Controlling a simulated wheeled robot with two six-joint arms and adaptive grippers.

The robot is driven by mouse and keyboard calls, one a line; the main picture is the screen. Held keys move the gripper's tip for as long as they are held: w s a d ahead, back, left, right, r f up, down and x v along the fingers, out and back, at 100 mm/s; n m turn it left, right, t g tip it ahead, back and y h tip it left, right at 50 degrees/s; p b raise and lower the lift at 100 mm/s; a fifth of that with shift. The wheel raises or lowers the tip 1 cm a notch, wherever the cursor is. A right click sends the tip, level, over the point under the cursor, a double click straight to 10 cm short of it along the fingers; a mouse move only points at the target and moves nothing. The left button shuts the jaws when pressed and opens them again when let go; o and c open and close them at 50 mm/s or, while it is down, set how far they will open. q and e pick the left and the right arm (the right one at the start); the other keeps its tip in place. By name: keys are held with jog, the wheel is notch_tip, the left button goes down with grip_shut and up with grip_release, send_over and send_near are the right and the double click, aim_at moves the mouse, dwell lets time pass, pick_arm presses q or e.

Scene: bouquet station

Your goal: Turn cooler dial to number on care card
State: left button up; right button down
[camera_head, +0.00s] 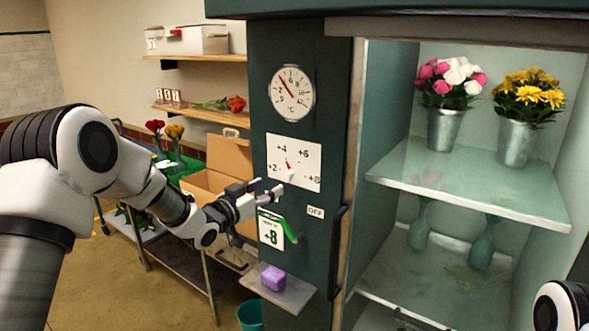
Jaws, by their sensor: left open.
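The cooler dial (294,160) is a white square plate on the dark green cooler front, marked +2, +4, +6 and +8. The care card (271,232), white and green, is on the cooler below the dial and reads +8. My left gripper (268,188) is open, with its fingertips at the lower left of the dial plate. Whether they touch the knob I cannot tell; the gripper partly covers that area. Of my right arm only a white and black link shows at bottom right; its gripper is not identifiable.
A round thermometer gauge (292,93) is above the dial, and an OFF label (316,212) is to its lower right. Flower buckets (444,131) stand in the open cooler. A cardboard box (228,160) is behind my left arm.

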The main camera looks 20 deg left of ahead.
aim_at(285, 178)
pick_arm(q)
jog(key=p+x, duration=0.3)
jog(key=x, duration=0.4)
jog(key=shift+d+f, duration=0.1)
jog(key=shift+d, duration=0.1)
jog(key=shift+s+r, duration=0.35)
jog(key=shift+s, duration=0.2)
jog(key=shift+s+d+r, duration=0.1)
jog(key=shift+s+r, duration=0.05)
jog(key=shift+s, duration=0.05)
jog(key=shift+c, duration=1.4)
jog(key=c, duration=0.6)
grip_shut()
pick_arm(e)
jog(key=r, duration=0.2)
jog(key=s+r, duration=0.1)
jog(key=shift+d+r, duration=0.15)
jog(key=shift+r, duration=0.2)
